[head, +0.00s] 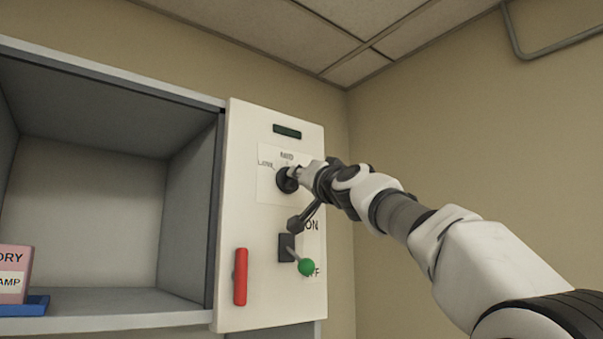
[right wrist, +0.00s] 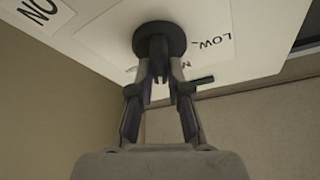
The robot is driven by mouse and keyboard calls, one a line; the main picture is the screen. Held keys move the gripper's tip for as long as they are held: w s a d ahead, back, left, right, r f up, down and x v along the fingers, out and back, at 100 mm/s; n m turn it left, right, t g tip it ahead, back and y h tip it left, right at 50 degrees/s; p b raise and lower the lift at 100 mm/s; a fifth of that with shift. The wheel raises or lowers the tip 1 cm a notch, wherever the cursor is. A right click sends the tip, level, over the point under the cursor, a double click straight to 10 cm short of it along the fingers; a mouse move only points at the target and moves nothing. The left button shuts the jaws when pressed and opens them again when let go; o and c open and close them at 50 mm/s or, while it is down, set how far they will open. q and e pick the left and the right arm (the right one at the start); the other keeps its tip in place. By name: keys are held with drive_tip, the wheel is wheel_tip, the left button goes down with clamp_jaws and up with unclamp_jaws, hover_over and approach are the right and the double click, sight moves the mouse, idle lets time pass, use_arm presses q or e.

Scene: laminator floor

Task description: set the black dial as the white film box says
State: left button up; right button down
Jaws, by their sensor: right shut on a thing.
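The black dial (head: 285,183) sits on a label plate on the upper part of the white panel. My right gripper (head: 295,175) is shut on the dial's knob. In the right wrist view, the fingers (right wrist: 158,85) close on the knob below the round dark dial base (right wrist: 160,32). The word LOW shows beside the dial there; another label is mostly hidden behind the fingers. In the head view the dial's lettering is small and hard to read, and its pointer setting cannot be told. No white film box is in view. My left gripper is not in view.
The white panel (head: 262,227) also has a dark display (head: 287,131), a red handle (head: 240,277) and a green-knobbed lever (head: 306,267) down near OFF. An open shelf (head: 120,312) at left holds a pink box (head: 14,263) on a blue tray (head: 30,306).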

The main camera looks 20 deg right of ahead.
drive_tip(key=shift+m+g+h+p, duration=0.4)
drive_tip(key=shift+m+h+p, duration=0.45)
drive_tip(key=shift+m+p, duration=1.45)
drive_tip(key=shift+m+g+h+p, duration=0.4)
drive_tip(key=shift+m+h+p, duration=0.45)
drive_tip(key=shift+m+p, duration=1.4)
drive_tip(key=shift+n, duration=0.25)
drive_tip(key=c, duration=1.1)
unclamp_jaws()
drive_tip(key=shift+a, duration=0.1)
drive_tip(key=shift+w+a, duration=0.15)
drive_tip(key=shift+w, duration=0.1)
drive_tip(key=shift+s, duration=0.15)
